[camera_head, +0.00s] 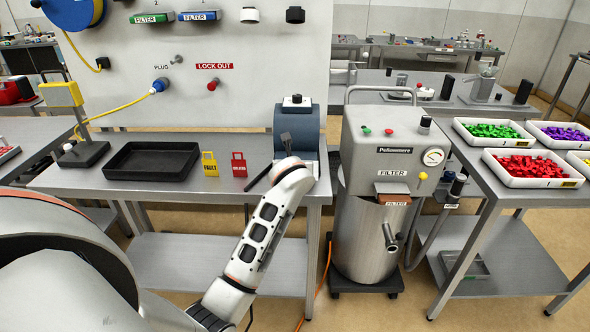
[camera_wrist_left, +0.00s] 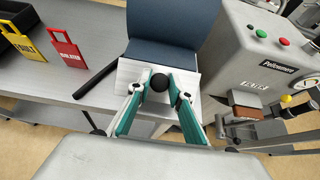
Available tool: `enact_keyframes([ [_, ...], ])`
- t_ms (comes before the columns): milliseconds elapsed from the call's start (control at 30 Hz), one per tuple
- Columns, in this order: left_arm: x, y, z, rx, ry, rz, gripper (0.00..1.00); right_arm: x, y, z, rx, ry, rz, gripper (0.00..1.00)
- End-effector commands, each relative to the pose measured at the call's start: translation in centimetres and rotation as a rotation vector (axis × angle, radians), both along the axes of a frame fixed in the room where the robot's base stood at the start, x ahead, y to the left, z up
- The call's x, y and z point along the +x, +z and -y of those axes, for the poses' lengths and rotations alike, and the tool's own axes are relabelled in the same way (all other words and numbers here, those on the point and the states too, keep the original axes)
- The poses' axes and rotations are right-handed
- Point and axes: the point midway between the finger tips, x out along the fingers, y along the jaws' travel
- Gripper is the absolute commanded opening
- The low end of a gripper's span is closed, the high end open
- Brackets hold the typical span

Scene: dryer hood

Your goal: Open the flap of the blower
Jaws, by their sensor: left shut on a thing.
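The blower (camera_head: 309,122) is a blue-grey housing at the right end of the workbench, with a black knob on its top. In the left wrist view, the blower (camera_wrist_left: 172,32) stands at the top with a pale plate (camera_wrist_left: 128,75) at its front, probably the flap. A round black knob (camera_wrist_left: 158,81) sits in front of the plate. My left gripper (camera_wrist_left: 159,88) has its teal-sided fingers on either side of this knob and is shut on it. In the head view my left arm hides the gripper and the blower's lower front. My right gripper is not in view.
A black rod (camera_wrist_left: 95,81) lies left of the blower. A yellow tag (camera_head: 210,165), a red tag (camera_head: 239,165) and a black tray (camera_head: 152,161) are on the bench. A grey filter machine (camera_head: 385,150) stands close on the right.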

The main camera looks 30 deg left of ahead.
Motion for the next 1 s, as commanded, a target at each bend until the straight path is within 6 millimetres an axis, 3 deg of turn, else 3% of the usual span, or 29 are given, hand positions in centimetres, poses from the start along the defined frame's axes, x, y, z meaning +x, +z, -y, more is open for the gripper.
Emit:
enact_keyframes([
  [533, 1.4, 2.9, -0.6, -0.272, -0.001, -0.430, 0.00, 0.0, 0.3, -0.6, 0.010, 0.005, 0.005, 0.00],
  [1000, 2.3, 3.7, -1.3, -0.427, -0.001, -0.687, 0.00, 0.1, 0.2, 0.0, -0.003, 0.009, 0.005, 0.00],
])
